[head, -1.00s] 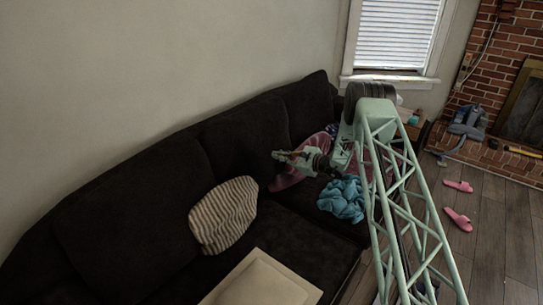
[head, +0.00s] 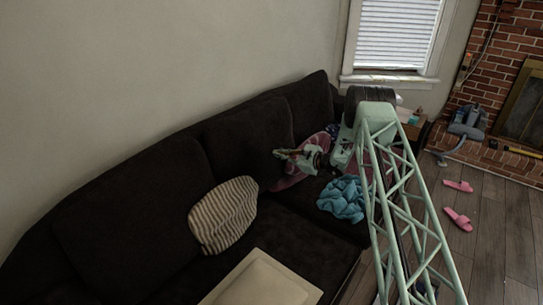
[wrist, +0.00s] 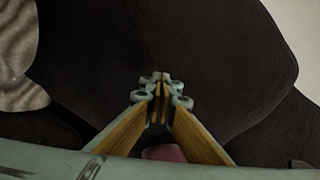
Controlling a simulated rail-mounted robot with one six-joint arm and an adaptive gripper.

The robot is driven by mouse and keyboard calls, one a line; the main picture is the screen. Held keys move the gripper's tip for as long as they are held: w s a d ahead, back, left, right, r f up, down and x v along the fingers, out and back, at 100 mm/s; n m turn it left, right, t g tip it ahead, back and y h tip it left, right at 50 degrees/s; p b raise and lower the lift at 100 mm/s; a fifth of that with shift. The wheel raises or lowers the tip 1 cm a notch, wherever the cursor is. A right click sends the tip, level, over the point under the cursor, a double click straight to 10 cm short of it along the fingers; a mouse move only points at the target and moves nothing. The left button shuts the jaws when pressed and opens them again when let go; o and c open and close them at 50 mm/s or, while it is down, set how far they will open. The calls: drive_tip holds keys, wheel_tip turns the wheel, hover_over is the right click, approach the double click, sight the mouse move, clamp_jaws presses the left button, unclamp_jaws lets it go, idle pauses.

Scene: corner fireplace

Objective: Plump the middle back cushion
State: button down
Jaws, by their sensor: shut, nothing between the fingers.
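The middle back cushion (head: 245,135) is dark and leans against the sofa back, between the left back cushion (head: 135,215) and the right back cushion (head: 308,105). My gripper (head: 279,153) is at the lower right part of its front face, with the tips pointing at it. In the wrist view the cushion (wrist: 205,45) fills most of the picture, and my gripper (wrist: 161,84) is shut and empty in front of it. The tips look close to or against the fabric; contact is unclear.
A striped pillow (head: 223,215) stands left of my gripper and shows at the wrist view's left edge (wrist: 15,50). A turquoise cloth (head: 343,199) and a pink cloth (head: 290,180) lie on the seat. A pale tray-like object (head: 262,282) is in front.

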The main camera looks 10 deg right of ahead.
sight(282, 147)
drive_tip(key=shift+w+d+r, duration=0.1)
drive_tip(key=shift+w+d, duration=0.4)
drive_tip(key=shift+d, duration=0.7)
drive_tip(key=shift+w+d+r, duration=0.1)
drive_tip(key=shift+w+d, duration=0.35)
drive_tip(key=shift+d, duration=0.7)
drive_tip(key=shift+w+d+r, duration=0.1)
drive_tip(key=shift+w+d, duration=0.4)
drive_tip(key=shift+d, duration=0.7)
drive_tip(key=shift+w+a, duration=0.1)
drive_tip(key=shift+a, duration=0.05)
drive_tip(key=shift+x, duration=1.4)
drive_tip(key=shift+v, duration=1.1)
drive_tip(key=shift+s+d, duration=0.3)
drive_tip(key=shift+r, duration=0.15)
